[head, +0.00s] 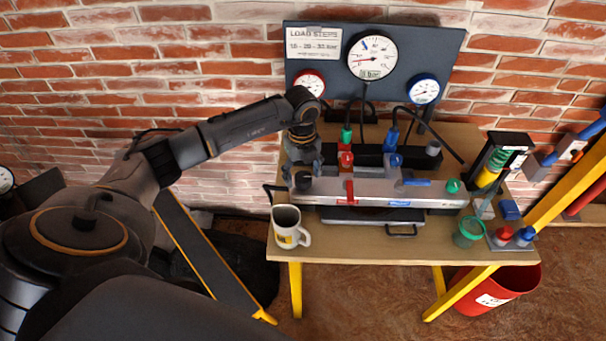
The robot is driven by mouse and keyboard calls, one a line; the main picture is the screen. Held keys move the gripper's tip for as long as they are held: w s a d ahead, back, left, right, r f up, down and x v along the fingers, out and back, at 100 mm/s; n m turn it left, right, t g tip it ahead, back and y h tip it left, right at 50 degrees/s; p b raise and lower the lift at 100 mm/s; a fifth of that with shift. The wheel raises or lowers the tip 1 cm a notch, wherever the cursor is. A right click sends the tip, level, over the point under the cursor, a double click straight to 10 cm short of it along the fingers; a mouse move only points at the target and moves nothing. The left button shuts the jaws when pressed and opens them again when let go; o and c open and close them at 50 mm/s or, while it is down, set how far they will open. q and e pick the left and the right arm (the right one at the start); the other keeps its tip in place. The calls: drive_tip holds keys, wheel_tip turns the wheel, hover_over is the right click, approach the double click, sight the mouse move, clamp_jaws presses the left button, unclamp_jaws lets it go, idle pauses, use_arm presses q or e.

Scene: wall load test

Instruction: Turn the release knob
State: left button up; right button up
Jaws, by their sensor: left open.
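A long silver manifold block (400,200) lies on the wooden bench. A dark round knob (303,181) sits at its left end. A green knob (453,186) sits at its right end. I cannot read which one is the release knob. My left gripper (303,168) is open and points down just above the dark knob, close around or against its top; contact is hard to tell. The wrist hides part of the block behind it. My right gripper is not in view.
A gauge panel (440,50) stands behind the bench against the brick wall. A red valve (346,160) and a blue valve (391,160) rise right of my gripper. A mug (287,228) stands at the front left. A red bin (497,288) is below right.

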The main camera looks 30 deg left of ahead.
sight(303, 177)
use_arm(q)
wheel_tip(303, 177, up, 12)
drive_tip(key=shift+f, duration=0.25)
idle(0.5)
